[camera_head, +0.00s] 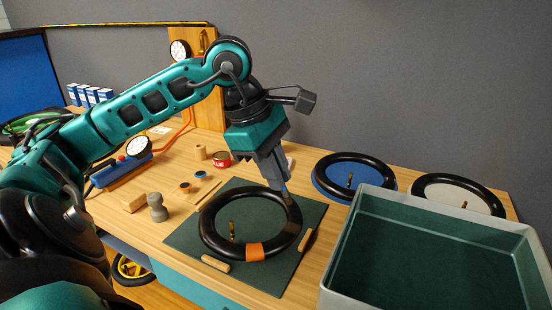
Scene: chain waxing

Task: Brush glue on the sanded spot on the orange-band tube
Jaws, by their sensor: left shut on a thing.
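The black tube with the orange band (256,252) lies as a ring on the dark green mat (190,235), its brass valve (232,231) pointing up inside the ring. My left gripper (282,187) points down over the far right part of this tube. It is shut on a small tool, mostly hidden between the fingers, whose lower end is at or just above the tube. I cannot tell whether it touches. A duller brownish patch shows on the tube just below the fingers. The red glue tin (221,159) stands behind the mat. My right gripper is not in view.
Two other tubes lie at the right, one on a blue disc (330,193), one on a pale disc (440,193). A large grey-rimmed bin (440,212) fills the right front. A wooden block (133,202), a grey knob (157,207) and small pots (185,187) stand left of the mat.

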